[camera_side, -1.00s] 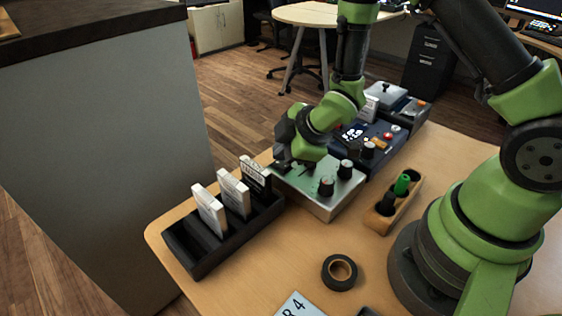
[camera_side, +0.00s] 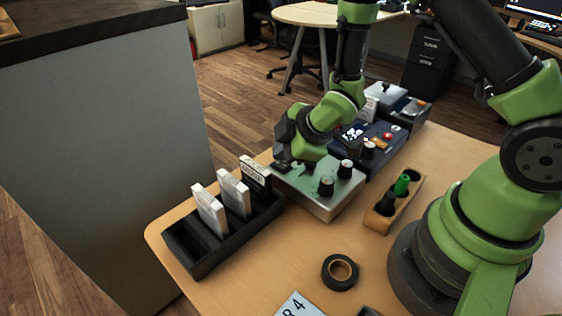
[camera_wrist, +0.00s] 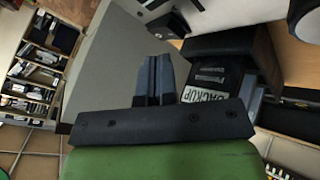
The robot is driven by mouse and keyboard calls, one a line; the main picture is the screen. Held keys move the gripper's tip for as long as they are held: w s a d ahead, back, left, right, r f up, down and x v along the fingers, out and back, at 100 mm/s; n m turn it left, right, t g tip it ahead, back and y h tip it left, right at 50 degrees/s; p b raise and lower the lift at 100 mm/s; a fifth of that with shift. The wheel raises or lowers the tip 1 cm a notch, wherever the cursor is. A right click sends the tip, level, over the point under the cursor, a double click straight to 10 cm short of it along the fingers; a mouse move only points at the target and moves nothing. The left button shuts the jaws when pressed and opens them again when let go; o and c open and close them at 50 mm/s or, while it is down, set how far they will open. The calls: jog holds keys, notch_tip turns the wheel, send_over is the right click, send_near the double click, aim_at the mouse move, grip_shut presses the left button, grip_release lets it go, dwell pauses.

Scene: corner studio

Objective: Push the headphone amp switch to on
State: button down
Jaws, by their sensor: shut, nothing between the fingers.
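A silver box with a pale green top (camera_side: 335,198) and several black knobs stands on the desk. It may be the headphone amp, but I can read no label on it. My gripper (camera_side: 283,164) is low over the far left end of this box, and its body hides part of the top. Whether the fingertips touch the box I cannot tell. No switch is clearly visible there. In the wrist view my gripper (camera_wrist: 154,80) shows two dark fingers together, with nothing between them.
A black rack (camera_side: 195,262) with upright white cards stands left of the box. A card reading BACKUP (camera_wrist: 211,88) shows in the wrist view. A dark blue device (camera_side: 378,147) sits behind the box. A wooden holder (camera_side: 380,222) and black tape roll (camera_side: 340,284) lie nearer me.

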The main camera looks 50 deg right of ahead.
aim_at(284, 167)
jog(key=shift+f, duration=0.1)
dwell(0.3)
jog(key=shift+f, duration=0.35)
jog(key=shift+f, duration=0.25)
dwell(0.5)
jog(key=shift+r, duration=0.1)
jog(key=shift+r, duration=0.6)
jog(key=shift+r, duration=0.15)
jog(key=shift+r, duration=2.9)
